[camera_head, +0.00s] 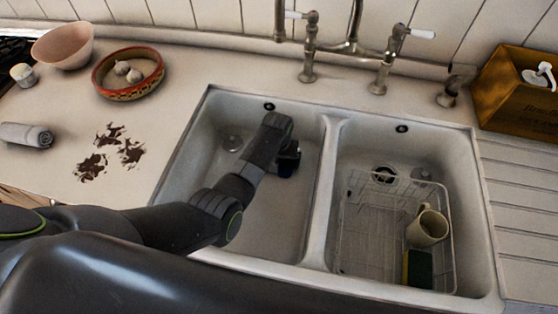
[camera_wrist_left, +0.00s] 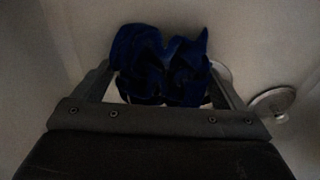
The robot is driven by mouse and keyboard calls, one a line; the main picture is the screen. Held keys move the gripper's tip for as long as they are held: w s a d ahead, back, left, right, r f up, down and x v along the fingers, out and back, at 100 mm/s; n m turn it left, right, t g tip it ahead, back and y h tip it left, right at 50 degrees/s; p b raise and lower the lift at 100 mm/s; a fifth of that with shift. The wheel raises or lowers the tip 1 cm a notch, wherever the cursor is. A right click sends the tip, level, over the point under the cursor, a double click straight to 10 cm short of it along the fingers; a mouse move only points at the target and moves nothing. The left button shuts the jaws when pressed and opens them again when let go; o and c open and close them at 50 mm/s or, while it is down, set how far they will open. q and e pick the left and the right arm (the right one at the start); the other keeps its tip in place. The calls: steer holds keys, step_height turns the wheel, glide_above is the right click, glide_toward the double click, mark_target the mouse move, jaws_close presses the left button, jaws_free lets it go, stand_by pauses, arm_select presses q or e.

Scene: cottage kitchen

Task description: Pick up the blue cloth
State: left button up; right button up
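The blue cloth (camera_wrist_left: 160,68) is a crumpled dark blue bundle in the left wrist view, between and beyond my left gripper's fingertips. In the head view only a small dark blue bit of the cloth (camera_head: 286,170) shows below my left gripper (camera_head: 288,157), which reaches down into the left sink basin. In the left wrist view the fingers of my left gripper (camera_wrist_left: 160,78) are wide apart, one on each side of the cloth. Whether they touch it is hard to tell in the dark. My right gripper is not in view.
The left basin (camera_head: 215,125) has a raised rim and a divider (camera_head: 326,190) to its right. The right basin holds a wire rack (camera_head: 350,225) with a mug (camera_head: 427,228) and sponge (camera_head: 418,268). Taps (camera_head: 350,45) stand behind. A grey rolled cloth (camera_head: 26,135) lies on the left counter.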

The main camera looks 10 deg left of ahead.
arm_select(q)
steer(key=shift+c, duration=0.9)
step_height(320, 180, up, 10)
steer(key=shift+p, duration=0.35)
step_height(320, 180, up, 15)
steer(key=p, duration=1.7)
